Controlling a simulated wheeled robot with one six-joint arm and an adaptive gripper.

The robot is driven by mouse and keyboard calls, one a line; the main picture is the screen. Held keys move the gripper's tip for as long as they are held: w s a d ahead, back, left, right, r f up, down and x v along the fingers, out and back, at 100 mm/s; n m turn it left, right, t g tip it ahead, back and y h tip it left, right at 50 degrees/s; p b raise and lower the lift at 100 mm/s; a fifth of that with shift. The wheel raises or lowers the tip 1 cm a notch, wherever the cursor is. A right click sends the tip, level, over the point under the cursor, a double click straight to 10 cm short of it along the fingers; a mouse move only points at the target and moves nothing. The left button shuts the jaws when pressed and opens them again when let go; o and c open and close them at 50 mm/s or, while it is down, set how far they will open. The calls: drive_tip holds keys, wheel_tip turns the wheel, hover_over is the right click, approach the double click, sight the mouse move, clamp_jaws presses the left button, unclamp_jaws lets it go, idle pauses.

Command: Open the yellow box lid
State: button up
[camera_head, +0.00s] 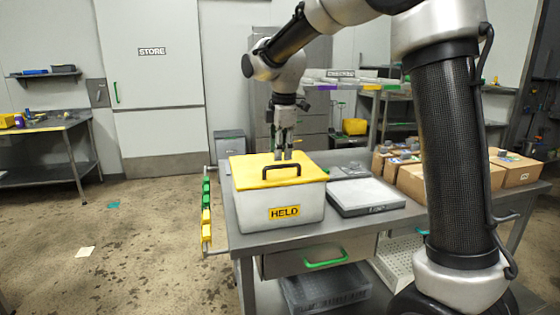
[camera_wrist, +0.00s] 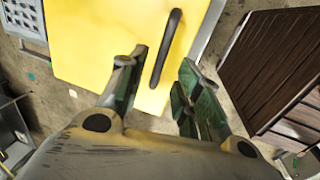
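A white box (camera_head: 252,206) with a "HELD" label stands on the near left corner of the steel table. Its yellow lid (camera_head: 250,169) lies flat and closed on top, with a dark bar handle (camera_head: 281,170) across it. In the wrist view the yellow lid (camera_wrist: 100,45) fills the upper left and its dark handle (camera_wrist: 166,48) runs upward between the lines of the fingers. My gripper (camera_head: 284,156) points down just above the lid by the handle. In the wrist view my gripper (camera_wrist: 158,85) is open, with the fingers apart. The handle's contact with the fingers cannot be told.
A flat grey scale (camera_head: 366,196) sits right of the box, with cardboard boxes (camera_head: 440,180) farther right on the steel table (camera_head: 300,240). The floor to the left is open.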

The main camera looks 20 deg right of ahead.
sight(280, 166)
drive_tip(key=f, duration=0.4)
drive_tip(key=shift+w, duration=0.4)
clamp_jaws()
